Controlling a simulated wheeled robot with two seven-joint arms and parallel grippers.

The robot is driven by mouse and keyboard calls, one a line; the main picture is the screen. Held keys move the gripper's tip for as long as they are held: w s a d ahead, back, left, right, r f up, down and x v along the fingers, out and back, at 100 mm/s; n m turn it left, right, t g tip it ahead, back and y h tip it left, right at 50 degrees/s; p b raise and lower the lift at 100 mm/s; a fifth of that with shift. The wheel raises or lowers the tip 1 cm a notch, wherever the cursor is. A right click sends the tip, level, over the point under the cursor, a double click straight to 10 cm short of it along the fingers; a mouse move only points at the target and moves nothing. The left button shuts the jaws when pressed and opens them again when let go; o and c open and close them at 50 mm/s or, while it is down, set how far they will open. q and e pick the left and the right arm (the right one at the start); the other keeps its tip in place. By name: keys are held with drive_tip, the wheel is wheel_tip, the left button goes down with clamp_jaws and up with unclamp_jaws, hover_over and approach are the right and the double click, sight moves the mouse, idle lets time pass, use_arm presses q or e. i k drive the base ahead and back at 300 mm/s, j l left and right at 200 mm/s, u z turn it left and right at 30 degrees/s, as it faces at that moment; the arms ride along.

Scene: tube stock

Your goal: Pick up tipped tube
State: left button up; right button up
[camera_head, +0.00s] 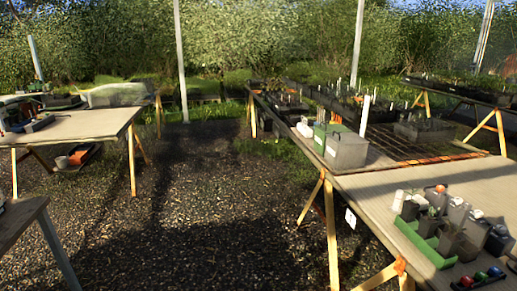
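A green tray (415,238) stands on the near right table (365,190), holding several grey and dark tube-like pots (429,222). White-topped ones (399,200) stand at its back left, and an orange-red item shows at its back. I cannot make out which tube, if any, lies tipped; the pots overlap and are small in view. Neither of my grippers is in view.
A dark holder with red, green and blue pieces (480,278) lies at the table's front right. A grey box (346,150) and green box (322,138) stand farther back. Another table (85,124) is at left. Gravel ground (190,220) between the tables is open.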

sight(296, 118)
drive_tip(key=i, duration=2.4)
drive_tip(key=i+z, duration=0.2)
drive_tip(key=i, duration=0.3)
drive_tip(key=i+j+z, duration=0.2)
drive_tip(key=i, duration=0.3)
drive_tip(key=i+j+z, duration=0.2)
drive_tip(key=i, duration=0.3)
drive_tip(key=i+j+z, duration=0.2)
drive_tip(key=i, duration=0.25)
drive_tip(key=i+j+z, duration=0.15)
drive_tip(key=i+j, duration=0.2)
drive_tip(key=i, duration=0.1)
